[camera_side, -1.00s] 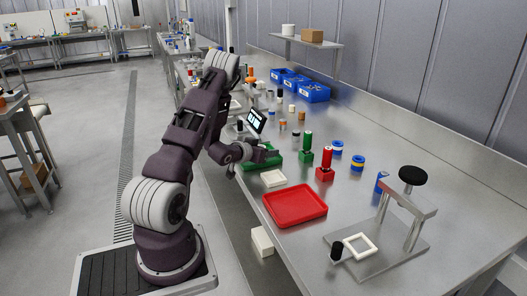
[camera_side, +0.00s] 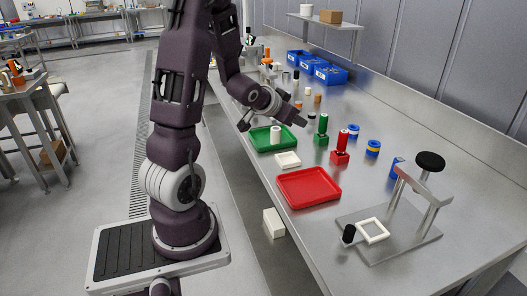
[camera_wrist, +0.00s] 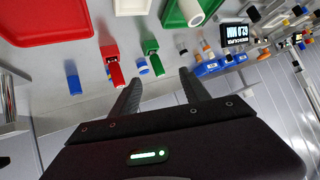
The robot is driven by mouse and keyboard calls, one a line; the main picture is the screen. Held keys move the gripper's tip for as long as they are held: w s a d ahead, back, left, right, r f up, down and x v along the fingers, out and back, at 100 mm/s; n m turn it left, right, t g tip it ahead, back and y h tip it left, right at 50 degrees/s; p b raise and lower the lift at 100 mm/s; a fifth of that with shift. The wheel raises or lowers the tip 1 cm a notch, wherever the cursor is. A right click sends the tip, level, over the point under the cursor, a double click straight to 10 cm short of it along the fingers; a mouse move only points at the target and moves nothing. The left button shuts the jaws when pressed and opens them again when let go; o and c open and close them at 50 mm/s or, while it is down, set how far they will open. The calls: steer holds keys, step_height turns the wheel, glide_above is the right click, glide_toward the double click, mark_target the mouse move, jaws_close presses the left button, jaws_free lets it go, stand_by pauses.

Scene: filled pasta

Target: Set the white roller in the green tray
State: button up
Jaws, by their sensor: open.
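The white roller (camera_side: 275,136) stands upright in the green tray (camera_side: 259,148), towards its right side. In the wrist view the white roller (camera_wrist: 190,9) stands on the green tray (camera_wrist: 172,16) at the top edge, partly cut off. My gripper (camera_side: 303,121) is raised above the table, to the right of the green tray and apart from the roller. In the wrist view my gripper's two fingers (camera_wrist: 160,82) are spread with nothing between them.
A red tray (camera_side: 308,187) and a small white square dish (camera_side: 287,160) lie in front of the green tray. Green (camera_side: 321,130) and red (camera_side: 341,148) stamp-like pieces stand to the right. A metal frame stand (camera_side: 390,235) is at the near right. Blue bins (camera_side: 329,74) line the back.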

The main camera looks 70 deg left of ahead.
steer(key=s+d+r+m+g+h, duration=0.1)
steer(key=s+d+r, duration=0.2)
steer(key=d, duration=0.4)
steer(key=s+d+r+m+h, duration=0.1)
steer(key=s+d+r+h, duration=0.15)
steer(key=d, duration=0.45)
steer(key=s+d+r+g+h, duration=0.1)
steer(key=s+d+r, duration=0.2)
steer(key=d, duration=0.4)
steer(key=s+d+m+g+h, duration=0.1)
steer(key=s+d+m, duration=0.1)
steer(key=s+d, duration=0.6)
steer(key=shift+s+r+g+h, duration=0.15)
steer(key=shift+s+g+h, duration=0.2)
steer(key=shift+s, duration=0.65)
steer(key=shift+d, duration=0.1)
